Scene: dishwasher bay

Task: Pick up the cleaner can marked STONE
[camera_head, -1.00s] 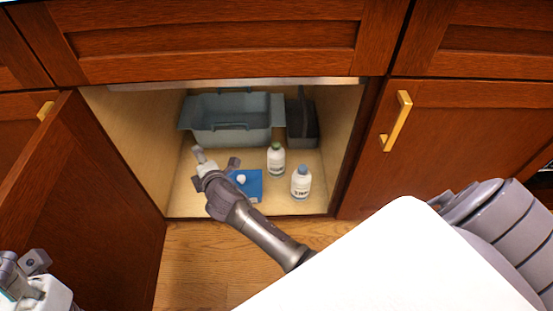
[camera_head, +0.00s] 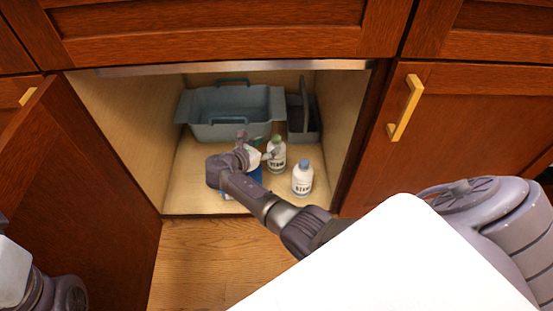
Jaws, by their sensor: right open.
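Two white bottle-like cans with labels stand upright on the floor of the open cabinet: a green-capped can (camera_head: 277,161) and, nearer and to its right, a blue-capped can (camera_head: 302,184). Their lettering is too small to read surely, so I cannot tell which says STONE. My right gripper (camera_head: 257,148) is open inside the cabinet, just left of the green-capped can. One finger is close to that can; I cannot tell whether they touch. My left gripper's fingers are out of view; only parts of that arm show at the lower left.
A grey-blue tub (camera_head: 232,130) and a dark grey caddy (camera_head: 303,132) stand at the back. A blue item (camera_head: 255,175) is mostly hidden under my right arm. The open cabinet door (camera_head: 95,190) is on the left.

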